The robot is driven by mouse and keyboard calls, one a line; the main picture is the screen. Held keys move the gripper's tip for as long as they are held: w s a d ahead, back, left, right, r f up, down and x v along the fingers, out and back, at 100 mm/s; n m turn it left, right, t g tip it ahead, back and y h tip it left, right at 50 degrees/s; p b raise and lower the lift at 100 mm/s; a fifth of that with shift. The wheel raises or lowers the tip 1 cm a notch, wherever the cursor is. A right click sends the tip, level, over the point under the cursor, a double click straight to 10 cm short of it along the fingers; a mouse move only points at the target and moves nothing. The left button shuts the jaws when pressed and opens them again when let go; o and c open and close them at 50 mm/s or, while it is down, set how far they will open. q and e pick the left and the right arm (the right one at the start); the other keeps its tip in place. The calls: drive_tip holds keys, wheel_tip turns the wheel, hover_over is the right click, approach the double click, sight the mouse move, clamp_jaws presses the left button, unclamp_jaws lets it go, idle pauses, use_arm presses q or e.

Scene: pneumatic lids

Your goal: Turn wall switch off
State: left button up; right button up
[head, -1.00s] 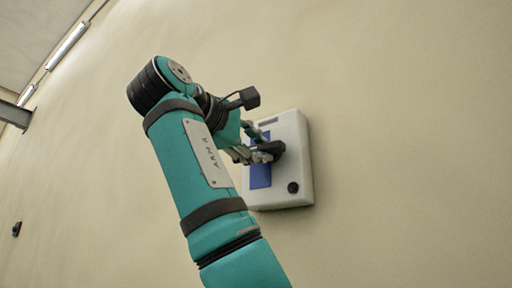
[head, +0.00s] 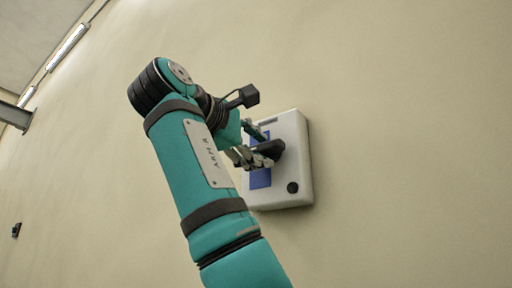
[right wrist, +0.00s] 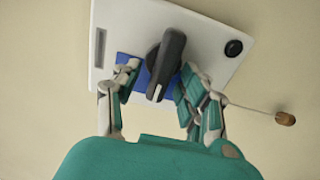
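The wall switch is a white box (head: 301,165) on the wall, with a blue panel (head: 260,178) and a black rotary handle (head: 268,150). In the right wrist view the handle (right wrist: 166,62) is a long black lever with a white mark at its lower end. My right gripper (head: 257,144) is at the handle, its fingers on both sides of it. In the right wrist view the fingers (right wrist: 157,88) are spread, with a clear gap to the handle on the left and a smaller one on the right. My left gripper is not in view.
A small black knob (head: 293,187) sits at the box's lower right corner. A thin rod with a brown end (right wrist: 285,118) shows right of my fingers. A small dark object (head: 16,230) is on the wall at far left. The wall around the box is clear.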

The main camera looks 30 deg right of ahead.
drive_tip(key=v, duration=0.7)
drive_tip(key=shift+a, duration=0.25)
drive_tip(key=shift+d, duration=0.1)
drive_tip(key=shift+s, duration=0.1)
